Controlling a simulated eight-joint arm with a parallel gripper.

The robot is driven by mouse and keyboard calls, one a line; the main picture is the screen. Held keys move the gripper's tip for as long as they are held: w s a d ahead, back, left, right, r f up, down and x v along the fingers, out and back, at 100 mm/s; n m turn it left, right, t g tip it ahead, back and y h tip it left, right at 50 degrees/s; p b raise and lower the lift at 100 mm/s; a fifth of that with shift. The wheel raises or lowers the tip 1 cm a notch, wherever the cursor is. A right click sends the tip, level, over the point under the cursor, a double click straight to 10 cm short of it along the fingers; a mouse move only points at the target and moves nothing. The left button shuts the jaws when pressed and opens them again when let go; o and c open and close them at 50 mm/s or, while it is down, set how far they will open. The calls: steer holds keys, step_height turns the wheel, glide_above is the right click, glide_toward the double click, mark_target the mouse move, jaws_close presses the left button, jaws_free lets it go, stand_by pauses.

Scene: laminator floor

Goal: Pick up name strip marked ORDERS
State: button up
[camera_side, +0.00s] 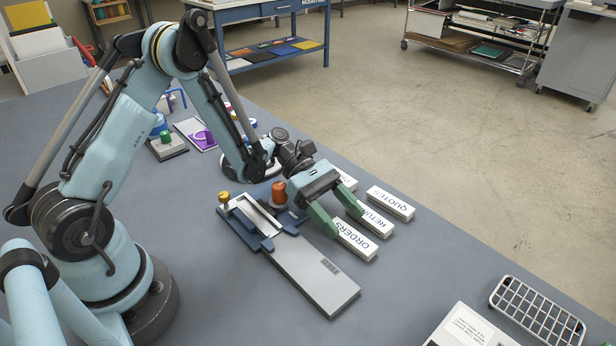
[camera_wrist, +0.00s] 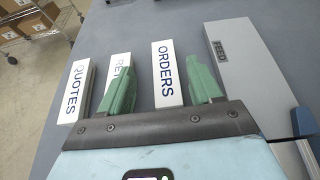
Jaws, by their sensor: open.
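The name strip marked ORDERS (camera_side: 357,241) is a white block with dark blue lettering, lying on the grey-blue bench top. It also shows in the wrist view (camera_wrist: 166,78). My gripper (camera_side: 347,224) has two green fingers, spread apart and empty. In the wrist view my gripper (camera_wrist: 159,72) has one finger on each side of the ORDERS strip, with the strip nearer the right finger. The left finger overlaps the neighbouring strip (camera_wrist: 117,70), whose lettering is partly hidden. I cannot tell the height of the fingertips above the bench.
A strip marked QUOTES (camera_side: 390,203) and a partly covered strip beginning RETU (camera_side: 371,220) lie alongside. Another strip (camera_side: 347,180) is mostly hidden behind my gripper. A grey plate marked FEED (camera_wrist: 235,75) lies close right of ORDERS. A wire rack (camera_side: 537,309) stands at the front right.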

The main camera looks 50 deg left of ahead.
mark_target(362, 243)
steer(key=shift+s+x, duration=0.2)
steer(key=shift+x, duration=2.1)
steer(key=shift+f, duration=0.1)
steer(key=c, duration=1)
steer(key=shift+c, duration=0.2)
